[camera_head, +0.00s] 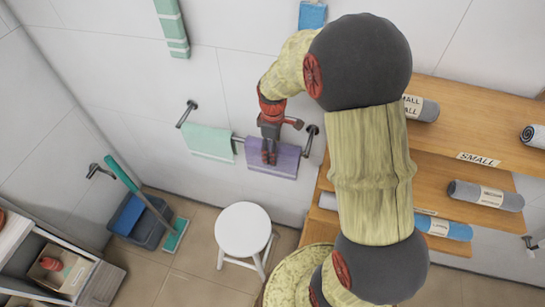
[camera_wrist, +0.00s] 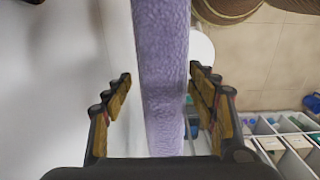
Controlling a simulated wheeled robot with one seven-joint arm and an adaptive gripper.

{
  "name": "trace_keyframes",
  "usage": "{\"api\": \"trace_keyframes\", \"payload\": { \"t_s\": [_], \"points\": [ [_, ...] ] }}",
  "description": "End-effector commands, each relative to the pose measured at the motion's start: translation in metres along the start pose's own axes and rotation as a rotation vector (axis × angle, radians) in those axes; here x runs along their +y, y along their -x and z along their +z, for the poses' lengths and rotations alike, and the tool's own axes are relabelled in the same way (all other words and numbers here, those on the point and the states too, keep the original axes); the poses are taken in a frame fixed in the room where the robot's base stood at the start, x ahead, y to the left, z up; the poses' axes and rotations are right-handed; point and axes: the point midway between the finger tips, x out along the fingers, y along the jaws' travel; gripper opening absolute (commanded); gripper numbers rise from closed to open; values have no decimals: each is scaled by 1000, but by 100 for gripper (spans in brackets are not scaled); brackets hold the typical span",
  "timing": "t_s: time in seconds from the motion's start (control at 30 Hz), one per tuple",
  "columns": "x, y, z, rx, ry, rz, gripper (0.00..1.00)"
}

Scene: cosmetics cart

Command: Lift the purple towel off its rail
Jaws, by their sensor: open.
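The purple towel (camera_head: 285,160) hangs folded over the right part of a wall rail (camera_head: 238,140) in the head view. In the wrist view the towel (camera_wrist: 162,80) runs as a long band down the middle, between my two fingers. My gripper (camera_head: 269,155) is at the towel's left part in the head view. In the wrist view my gripper (camera_wrist: 160,95) is open, with a gap between the towel and each finger. The rail itself is hidden in the wrist view.
A mint towel (camera_head: 208,141) hangs on the same rail, left of the purple one. Wooden shelves (camera_head: 470,135) with rolled towels stand to the right. A white stool (camera_head: 244,229) stands below, and a blue bucket (camera_head: 138,220) with a mop is at the lower left.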

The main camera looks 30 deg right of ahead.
Motion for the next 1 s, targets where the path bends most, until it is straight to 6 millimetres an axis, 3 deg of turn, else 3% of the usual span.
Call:
{"api": "trace_keyframes", "payload": {
  "t_s": [0.4,0.63,1.0],
  "points": [
    [-3,-49,-1,0,0,0,58],
    [-3,-50,-1,1,0,1,58],
    [-3,-50,-1,0,0,1,37]
  ]
}}
